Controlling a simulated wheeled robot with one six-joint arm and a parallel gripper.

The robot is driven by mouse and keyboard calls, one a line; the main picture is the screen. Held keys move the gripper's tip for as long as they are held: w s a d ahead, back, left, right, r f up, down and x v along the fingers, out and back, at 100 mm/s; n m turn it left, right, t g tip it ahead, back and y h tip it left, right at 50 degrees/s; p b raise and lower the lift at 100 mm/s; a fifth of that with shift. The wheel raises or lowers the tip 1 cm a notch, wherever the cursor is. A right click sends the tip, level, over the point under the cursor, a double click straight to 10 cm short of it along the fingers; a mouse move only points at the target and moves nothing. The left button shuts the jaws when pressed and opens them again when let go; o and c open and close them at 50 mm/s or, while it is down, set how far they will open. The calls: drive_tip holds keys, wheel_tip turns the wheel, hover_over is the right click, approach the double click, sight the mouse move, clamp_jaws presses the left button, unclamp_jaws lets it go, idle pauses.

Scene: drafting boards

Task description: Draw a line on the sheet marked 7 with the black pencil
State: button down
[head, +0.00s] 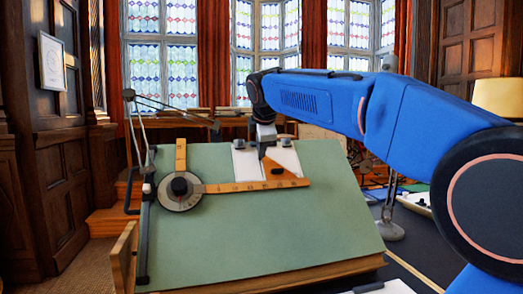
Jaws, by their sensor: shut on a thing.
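A green drafting board (270,225) fills the middle of the head view, tilted towards me. White paper (243,165) lies at its upper edge beneath black clips, and more white (289,158) shows to the right of my gripper. I cannot read a 7 or tell whether this is one sheet. My gripper (264,146) is over the paper, shut, pointing down. What it holds is too small to make out clearly; it is consistent with the black pencil. I cannot tell whether its tip touches the paper.
A drafting machine with a round dial (181,190) and wooden rulers (238,187) lies on the board's left. A wooden set square (284,180) with a black knob lies just below my gripper. A lamp base (388,231) stands to the right. The board's lower half is clear.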

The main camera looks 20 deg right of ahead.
drive_tip(key=shift+w+r, duration=0.55)
drive_tip(key=shift+w, duration=0.05)
idle(0.9)
drive_tip(key=shift+s, duration=0.1)
drive_tip(key=shift+d+v, duration=0.15)
drive_tip(key=shift+v, duration=1.05)
drive_tip(key=shift+d+v, duration=0.15)
drive_tip(key=shift+v, duration=1.05)
drive_tip(key=s+r, duration=0.3)
drive_tip(key=r, duration=0.3)
drive_tip(key=shift+s+r, duration=0.3)
drive_tip(key=shift+r, duration=0.05)
